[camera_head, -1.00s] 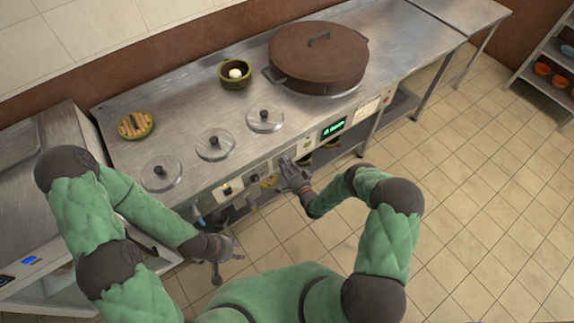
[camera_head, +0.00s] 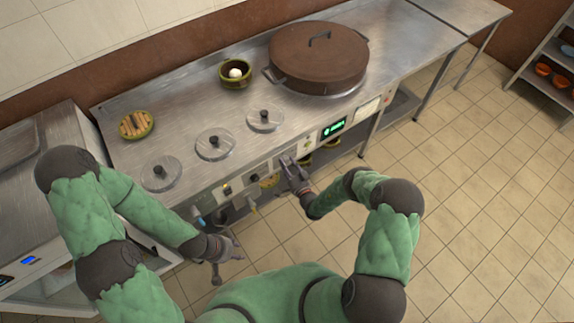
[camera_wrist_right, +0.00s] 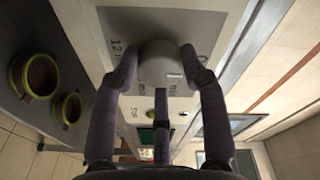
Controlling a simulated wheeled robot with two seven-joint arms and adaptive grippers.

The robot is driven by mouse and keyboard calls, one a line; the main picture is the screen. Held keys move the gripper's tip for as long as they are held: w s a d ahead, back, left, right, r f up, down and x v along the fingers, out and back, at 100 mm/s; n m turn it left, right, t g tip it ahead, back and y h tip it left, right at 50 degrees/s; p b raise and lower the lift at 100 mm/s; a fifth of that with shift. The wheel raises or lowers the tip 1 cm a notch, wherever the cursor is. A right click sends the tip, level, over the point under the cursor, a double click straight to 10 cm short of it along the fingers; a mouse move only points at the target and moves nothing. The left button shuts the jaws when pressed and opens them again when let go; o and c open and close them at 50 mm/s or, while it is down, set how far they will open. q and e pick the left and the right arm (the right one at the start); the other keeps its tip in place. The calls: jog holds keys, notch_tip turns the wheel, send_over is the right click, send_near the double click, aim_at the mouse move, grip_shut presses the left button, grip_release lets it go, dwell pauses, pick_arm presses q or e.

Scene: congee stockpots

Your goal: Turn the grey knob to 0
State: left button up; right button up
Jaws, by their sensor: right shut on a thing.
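The grey knob (camera_wrist_right: 158,66) is on the pale control panel in the right wrist view, with printed marks around it, including "12", "0" and "min". My right gripper (camera_wrist_right: 161,72) has its fingers around the knob and is shut on it. The fingers cover part of the knob's edge, and I cannot tell its exact setting. In the head view my right gripper (camera_head: 291,172) is at the counter's front panel and hides the knob. My left gripper (camera_head: 225,252) hangs in front of the counter at the left, away from the panel; its jaws are too small to judge.
The steel counter (camera_head: 185,100) holds a large brown lidded pot (camera_head: 318,62), a small bowl (camera_head: 235,76), several round lids and a round slatted item (camera_head: 136,125). A green display (camera_head: 333,128) is right of the gripper. Open tiled floor (camera_head: 450,190) lies to the right.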

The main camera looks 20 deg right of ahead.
jog(key=shift+a, duration=0.15)
jog(key=o, duration=1.1)
jog(key=shift+o, duration=0.2)
jog(key=shift+s+d, duration=0.2)
jog(key=shift+s, duration=0.25)
jog(key=v, duration=1.1)
